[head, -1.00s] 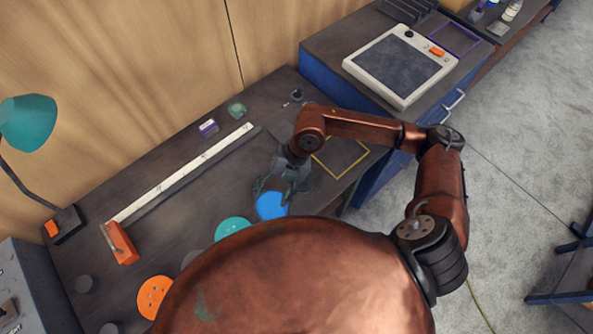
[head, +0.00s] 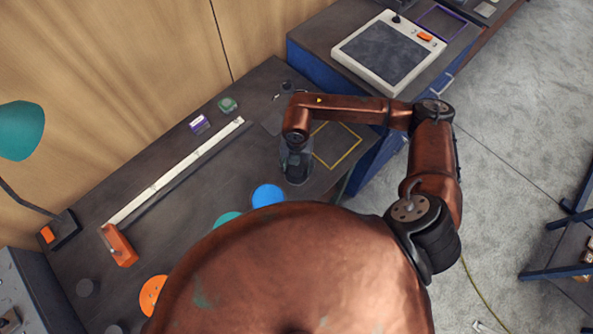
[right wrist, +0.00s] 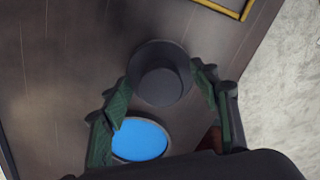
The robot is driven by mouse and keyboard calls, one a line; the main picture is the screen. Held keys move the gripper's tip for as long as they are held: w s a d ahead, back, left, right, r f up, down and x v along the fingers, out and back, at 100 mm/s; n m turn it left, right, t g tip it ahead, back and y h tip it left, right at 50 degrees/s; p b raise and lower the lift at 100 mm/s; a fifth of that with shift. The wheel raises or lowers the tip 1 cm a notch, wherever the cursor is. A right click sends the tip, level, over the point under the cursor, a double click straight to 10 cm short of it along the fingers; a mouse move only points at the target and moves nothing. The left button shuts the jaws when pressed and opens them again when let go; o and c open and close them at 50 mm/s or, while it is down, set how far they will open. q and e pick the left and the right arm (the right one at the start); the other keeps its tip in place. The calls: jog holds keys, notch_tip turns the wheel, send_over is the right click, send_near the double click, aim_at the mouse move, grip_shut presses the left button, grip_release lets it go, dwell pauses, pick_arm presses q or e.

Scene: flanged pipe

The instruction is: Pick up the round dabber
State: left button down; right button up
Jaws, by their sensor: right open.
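A dark round piece, likely the dabber (right wrist: 161,76), stands on the bench in the right wrist view. It looks like a short cylinder with a round top. My right gripper (right wrist: 162,88) is open, with its green-padded fingers on either side of the piece; I cannot tell whether they touch it. In the head view my right gripper (head: 296,170) points down at the bench and hides the piece. My left gripper is not in view.
A blue disc (head: 267,195) lies close by, with a teal disc (head: 226,218) and an orange disc (head: 152,291) further left. A yellow outlined square (head: 348,156) is right of the gripper. A long white rule (head: 175,175) with an orange end block lies behind.

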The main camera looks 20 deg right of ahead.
aim_at(297, 167)
jog(key=shift+f, duration=0.15)
jog(key=shift+c, duration=0.4)
jog(key=c, duration=1.2)
jog(key=shift+c, duration=0.2)
jog(key=shift+w+r, duration=0.1)
jog(key=shift+r, duration=0.45)
notch_tip(297, 167, up, 2)
jog(key=shift+a+r+b, duration=0.1)
jog(key=shift+r+b, duration=0.1)
jog(key=shift+b, duration=0.2)
jog(key=s+a+r+b, duration=0.1)
jog(key=s+a+r, duration=0.5)
jog(key=s+r, duration=0.3)
jog(key=s, duration=0.3)
jog(key=shift+s+a+r, duration=0.15)
jog(key=shift+a+r, duration=0.15)
jog(key=shift+a, duration=0.1)
